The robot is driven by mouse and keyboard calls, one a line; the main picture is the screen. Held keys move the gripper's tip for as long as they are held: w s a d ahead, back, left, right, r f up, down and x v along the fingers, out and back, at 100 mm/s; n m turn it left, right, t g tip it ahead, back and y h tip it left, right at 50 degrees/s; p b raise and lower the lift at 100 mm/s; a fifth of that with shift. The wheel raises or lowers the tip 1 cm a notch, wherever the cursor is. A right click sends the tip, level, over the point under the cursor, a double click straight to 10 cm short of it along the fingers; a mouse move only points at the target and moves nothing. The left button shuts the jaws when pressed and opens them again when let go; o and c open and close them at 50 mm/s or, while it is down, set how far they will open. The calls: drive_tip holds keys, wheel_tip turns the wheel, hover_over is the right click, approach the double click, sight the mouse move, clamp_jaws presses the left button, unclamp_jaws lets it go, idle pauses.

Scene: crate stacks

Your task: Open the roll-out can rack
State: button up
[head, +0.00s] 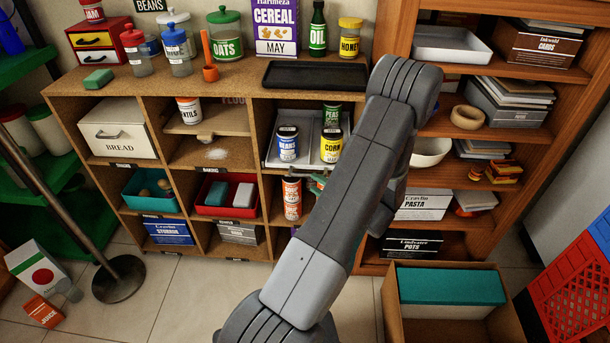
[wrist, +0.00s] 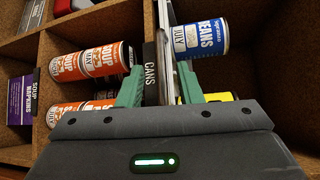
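The can rack (head: 273,158) is a pale tray in the upper right cubby of the low shelf. A blue BEANS can (head: 288,146), a yellow CORN can (head: 331,146) and a green PEAS can (head: 331,116) stand in it. My gripper (wrist: 160,92) is at the rack's front, with green fingers apart. The black CANS label (wrist: 150,72) and the rack's thin metal edge (wrist: 178,50) lie between the fingers. The BEANS can (wrist: 201,37) is beside the right finger. In the head view my arm hides part of the rack's right side.
Orange SOUP cans (head: 291,198) stand in the cubby below, close to the left finger in the wrist view (wrist: 92,63). A black tray (head: 315,75) lies on the shelf top. An open cardboard box (head: 392,312) stands on the floor at the right.

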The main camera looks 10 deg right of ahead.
sight(304, 174)
drive_tip(key=x, duration=0.7)
drive_tip(key=shift+w+d, duration=0.1)
drive_tip(key=shift+d, duration=0.05)
clamp_jaws()
